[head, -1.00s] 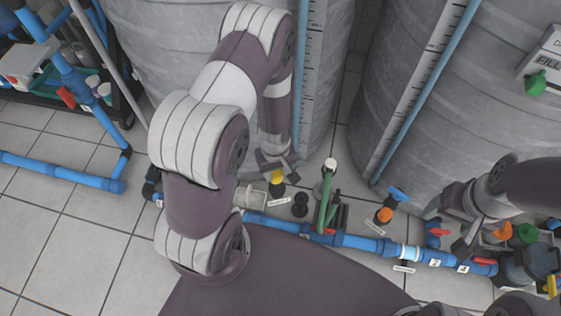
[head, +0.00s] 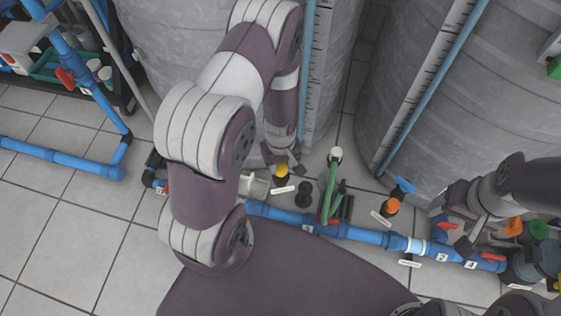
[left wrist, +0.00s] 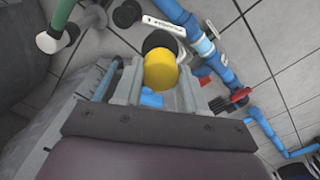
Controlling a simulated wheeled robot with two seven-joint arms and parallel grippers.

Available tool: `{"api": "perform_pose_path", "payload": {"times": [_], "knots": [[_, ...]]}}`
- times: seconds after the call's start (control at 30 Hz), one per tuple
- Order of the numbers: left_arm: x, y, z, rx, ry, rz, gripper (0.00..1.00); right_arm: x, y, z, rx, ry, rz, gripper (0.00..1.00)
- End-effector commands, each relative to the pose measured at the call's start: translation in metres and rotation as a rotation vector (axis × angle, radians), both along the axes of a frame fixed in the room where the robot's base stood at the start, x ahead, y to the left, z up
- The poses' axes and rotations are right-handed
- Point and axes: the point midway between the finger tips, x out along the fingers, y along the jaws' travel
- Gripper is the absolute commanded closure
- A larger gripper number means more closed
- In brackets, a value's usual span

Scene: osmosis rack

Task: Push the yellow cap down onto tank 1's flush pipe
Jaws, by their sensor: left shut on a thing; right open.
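The yellow cap (head: 282,170) sits at the top of a short black pipe stub (head: 277,188) on the floor in front of the left tank. My left gripper (head: 282,163) is over it from above, shut on the cap. In the left wrist view the yellow cap (left wrist: 160,70) lies between the fingers, with a black round part (left wrist: 160,40) just beyond it. How far the cap is seated on the pipe is hidden. My right gripper (head: 470,230) is open near a red-handled valve (head: 445,225) at the right.
A green-handled part with a white top (head: 335,155) and a black fitting (head: 303,195) stand right of the cap. A blue pipe (head: 350,232) runs along the floor in front. Two large grey tanks (head: 180,60) (head: 500,100) rise behind.

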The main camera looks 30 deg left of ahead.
Motion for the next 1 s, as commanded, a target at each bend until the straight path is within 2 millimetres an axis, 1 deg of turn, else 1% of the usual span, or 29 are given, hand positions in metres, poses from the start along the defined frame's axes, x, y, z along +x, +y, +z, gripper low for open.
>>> {"api": "perform_pose_path", "payload": {"times": [0.03, 0.2, 1.0], "knots": [[0.0000, 0.0000, -0.0102, 0.000, 0.000, 0.000, 0.86, 0.0000, 0.0000, -0.0104, 0.000, 0.000, 0.000, 0.28], [0.0001, 0.0000, -0.0189, 0.000, 0.000, 0.000, 0.86, 0.0000, 0.0000, -0.0194, 0.000, 0.000, 0.000, 0.28], [-0.0002, -0.0001, -0.0176, 0.000, 0.000, 0.000, 0.86, 0.0000, 0.0000, -0.0164, 0.000, 0.000, 0.000, 0.28]]}}
